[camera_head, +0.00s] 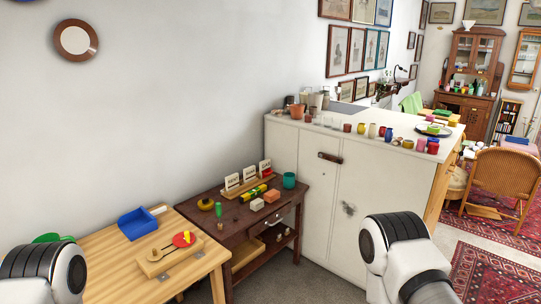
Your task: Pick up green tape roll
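No thing in view is clearly a green tape roll. A low olive-yellow ring (205,204) lies at the left end of the dark wooden table and looks roll-shaped. A teal-green cylinder (289,180) stands at that table's back right; I cannot tell whether it is a cup or a roll. A flat green thing (52,238) is partly hidden behind my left arm at the lower left. Only rounded links of my two arms show at the bottom left and bottom right. Neither gripper is in view.
The dark table (234,222) also holds white cards, a green-handled tool and blocks. A light wooden table (110,246) carries a blue dustpan (137,222) and a board with a red disc (184,239). A white cabinet (315,180), crowded on top, stands right. Rugs lie beyond.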

